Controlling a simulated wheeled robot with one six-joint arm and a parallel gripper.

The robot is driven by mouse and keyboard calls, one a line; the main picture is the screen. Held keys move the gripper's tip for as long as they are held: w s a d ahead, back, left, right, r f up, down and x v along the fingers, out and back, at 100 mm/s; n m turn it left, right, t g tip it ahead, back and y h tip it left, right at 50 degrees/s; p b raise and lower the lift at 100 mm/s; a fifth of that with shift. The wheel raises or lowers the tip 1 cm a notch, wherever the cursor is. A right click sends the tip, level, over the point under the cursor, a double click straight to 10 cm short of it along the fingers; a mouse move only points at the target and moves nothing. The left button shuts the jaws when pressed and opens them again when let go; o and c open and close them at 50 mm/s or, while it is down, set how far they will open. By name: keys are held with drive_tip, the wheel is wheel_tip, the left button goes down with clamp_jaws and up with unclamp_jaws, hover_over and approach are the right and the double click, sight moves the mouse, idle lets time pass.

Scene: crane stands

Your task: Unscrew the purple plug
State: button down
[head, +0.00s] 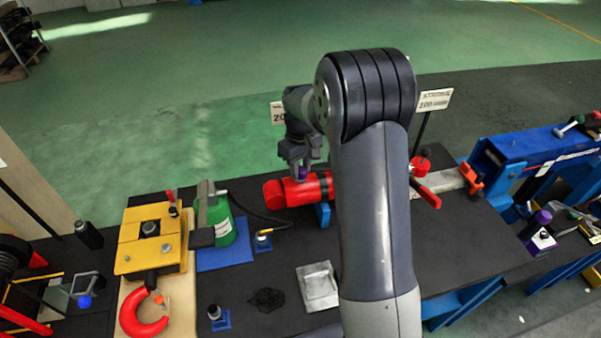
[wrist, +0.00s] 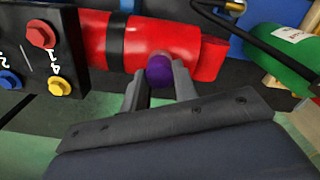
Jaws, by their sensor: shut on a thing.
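The purple plug (wrist: 159,71) sits on the side of a red cylinder (wrist: 210,59) in the wrist view. My gripper (wrist: 160,78) is shut on the plug, with one grey finger on each side of it. In the head view my gripper (head: 299,168) is at the red cylinder (head: 285,193), and a bit of the purple plug (head: 302,174) shows between the fingers. The plug appears to touch the cylinder; its thread is hidden. My arm hides part of the cylinder in the head view.
A black hose runs near the cylinder. A panel with coloured buttons (wrist: 42,60) is close by on the left in the wrist view.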

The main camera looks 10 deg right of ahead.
drive_tip(key=shift+r, duration=0.1)
drive_tip(key=n, duration=0.5)
idle(0.3)
drive_tip(key=shift+n, duration=0.3)
drive_tip(key=shift+n, duration=0.4)
drive_tip(key=n, duration=0.4)
drive_tip(key=shift+w, duration=0.1)
drive_tip(key=shift+n, duration=1.1)
drive_tip(key=n, duration=0.3)
